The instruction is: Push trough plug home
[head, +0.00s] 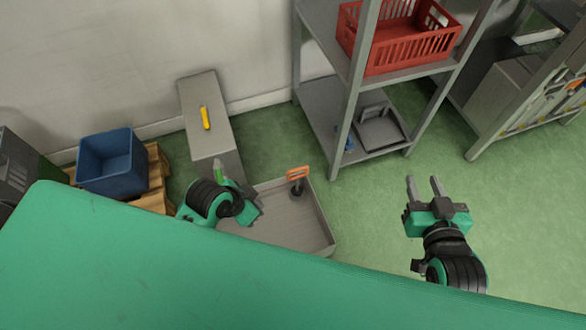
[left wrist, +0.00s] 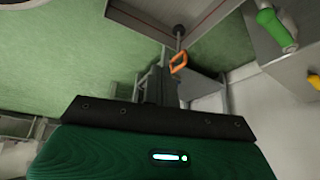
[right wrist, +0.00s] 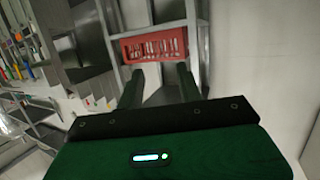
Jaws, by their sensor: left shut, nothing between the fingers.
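The grey trough (head: 318,222) is a shallow, open-topped tray low in front of me; my green body hides its near side. The plug (head: 297,181) stands in it near the far edge, with an orange loop handle on a dark stem and base. The plug also shows in the left wrist view (left wrist: 178,62), beyond the fingers. How deep it sits I cannot tell. My left gripper (head: 257,198) is shut and empty over the trough's left part, left of the plug and apart from it. My right gripper (head: 423,183) is open and empty, well right of the trough.
A grey block (head: 207,90) bears a yellow item (head: 205,118) and a green-handled thing (head: 218,170). A blue bin (head: 110,165) on a pallet stands left. A shelf with a red crate (head: 405,55) stands behind. Green floor right of the trough is clear.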

